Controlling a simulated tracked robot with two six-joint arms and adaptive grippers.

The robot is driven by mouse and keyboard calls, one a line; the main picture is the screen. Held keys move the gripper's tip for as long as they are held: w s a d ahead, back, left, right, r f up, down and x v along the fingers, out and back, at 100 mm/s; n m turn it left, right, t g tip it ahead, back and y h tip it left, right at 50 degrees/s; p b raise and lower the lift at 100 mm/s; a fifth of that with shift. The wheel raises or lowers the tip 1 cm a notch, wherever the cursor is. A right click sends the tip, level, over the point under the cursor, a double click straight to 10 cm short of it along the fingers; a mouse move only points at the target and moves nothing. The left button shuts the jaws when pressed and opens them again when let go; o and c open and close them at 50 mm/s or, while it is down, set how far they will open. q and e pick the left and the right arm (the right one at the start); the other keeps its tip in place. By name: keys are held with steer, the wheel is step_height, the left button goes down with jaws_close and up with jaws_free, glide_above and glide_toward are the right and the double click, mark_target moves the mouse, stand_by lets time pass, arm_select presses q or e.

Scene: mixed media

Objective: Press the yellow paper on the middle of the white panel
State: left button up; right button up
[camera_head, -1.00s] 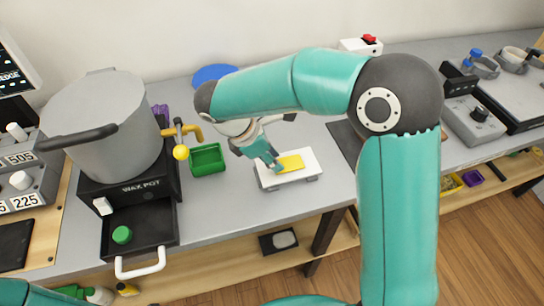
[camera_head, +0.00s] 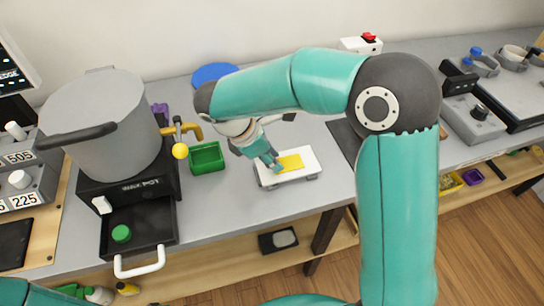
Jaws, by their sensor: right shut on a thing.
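The white panel (camera_head: 302,172) lies on the grey table in the middle of the view, raised a little on small feet. The yellow paper (camera_head: 291,162) lies on top of it, near its middle. My right gripper (camera_head: 274,165) points down at the left edge of the paper. Its fingers are close together and seem to touch the paper; the fingertips are small and partly hide the paper's left end. My left gripper is not in view; only a bit of teal arm shows at the lower left.
A green tray (camera_head: 207,160) stands left of the panel. The large grey pot (camera_head: 100,125) with its yellow tap sits further left, above an open black drawer (camera_head: 140,240) holding a green piece. A dark mat (camera_head: 346,140) lies right of the panel. The table's front edge is clear.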

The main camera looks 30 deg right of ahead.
steer(key=shift+f, duration=0.1)
steer(key=o, duration=0.9)
steer(key=v, duration=1.2)
steer(key=shift+a, duration=0.1)
